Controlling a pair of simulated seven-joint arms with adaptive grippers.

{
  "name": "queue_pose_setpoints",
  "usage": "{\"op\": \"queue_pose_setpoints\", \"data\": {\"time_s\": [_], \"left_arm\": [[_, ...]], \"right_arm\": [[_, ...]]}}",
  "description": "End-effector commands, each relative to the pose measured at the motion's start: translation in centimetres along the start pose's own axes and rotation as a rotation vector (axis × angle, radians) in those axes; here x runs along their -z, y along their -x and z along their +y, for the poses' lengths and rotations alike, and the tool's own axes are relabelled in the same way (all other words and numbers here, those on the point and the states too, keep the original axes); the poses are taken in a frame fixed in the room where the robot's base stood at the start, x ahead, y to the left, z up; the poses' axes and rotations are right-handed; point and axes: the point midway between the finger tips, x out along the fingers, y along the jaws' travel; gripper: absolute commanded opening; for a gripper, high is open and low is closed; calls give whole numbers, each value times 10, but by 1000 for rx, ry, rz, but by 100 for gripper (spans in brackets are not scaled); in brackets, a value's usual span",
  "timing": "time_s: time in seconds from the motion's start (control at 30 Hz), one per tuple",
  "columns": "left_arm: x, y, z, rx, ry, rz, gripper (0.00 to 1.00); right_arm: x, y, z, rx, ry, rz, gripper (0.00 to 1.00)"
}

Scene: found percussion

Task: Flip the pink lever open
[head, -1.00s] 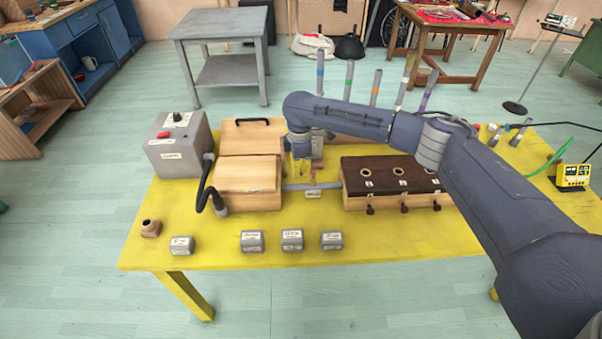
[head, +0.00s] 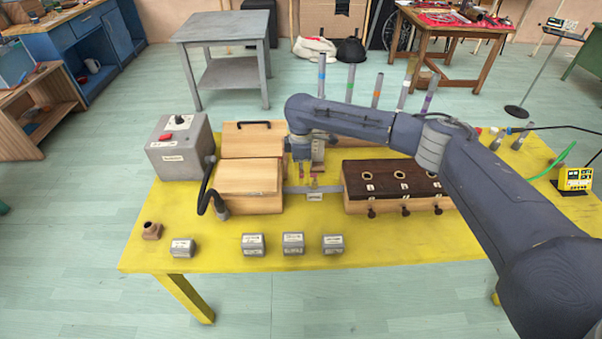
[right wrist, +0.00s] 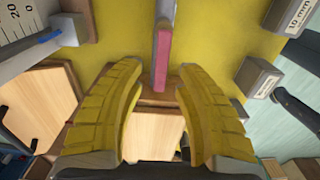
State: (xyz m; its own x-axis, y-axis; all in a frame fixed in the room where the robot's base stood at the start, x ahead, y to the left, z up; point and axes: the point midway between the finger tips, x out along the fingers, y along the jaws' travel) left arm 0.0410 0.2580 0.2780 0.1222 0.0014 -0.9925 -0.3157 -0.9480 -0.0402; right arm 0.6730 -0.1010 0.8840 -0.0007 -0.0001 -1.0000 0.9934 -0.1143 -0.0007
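The pink lever (right wrist: 162,62) shows in the right wrist view as a narrow pink bar on a grey strip. In the head view its small pink part (head: 314,183) stands above a little labelled block, between the pale wooden box and the dark-topped box. My right gripper (right wrist: 158,72) is open, with its two yellow fingers on either side of the lever and visible gaps to both. In the head view my right gripper (head: 302,169) hangs just behind and left of the lever, its fingers small and partly unclear. My left gripper is not in view.
The pale wooden box (head: 250,187) stands left of the lever and the dark-topped box (head: 396,180) right of it. A grey control box (head: 180,152) with a black cable is farther left. Several grey labelled blocks line the front of the yellow table (head: 380,246). Upright tubes stand behind.

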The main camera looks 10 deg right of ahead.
Motion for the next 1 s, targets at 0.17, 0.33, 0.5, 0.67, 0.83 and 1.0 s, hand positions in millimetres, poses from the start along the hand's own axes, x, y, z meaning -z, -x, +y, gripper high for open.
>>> {"op": "queue_pose_setpoints", "data": {"time_s": [0.17, 0.33, 0.5, 0.67, 0.83, 1.0], "left_arm": [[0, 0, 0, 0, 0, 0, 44], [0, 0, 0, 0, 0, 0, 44], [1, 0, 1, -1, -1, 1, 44], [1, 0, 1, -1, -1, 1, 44], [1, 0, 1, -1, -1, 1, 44], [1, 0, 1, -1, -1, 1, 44]], "right_arm": [[0, 13, 1, -3, -1, 1, 34], [0, 42, 1, -4, 0, 2, 34], [0, 71, 1, -3, -1, 1, 34], [0, 95, 1, -3, 0, 0, 34], [0, 111, 1, -2, -1, -1, 34], [0, 118, 0, 1, 0, 0, 34]]}}
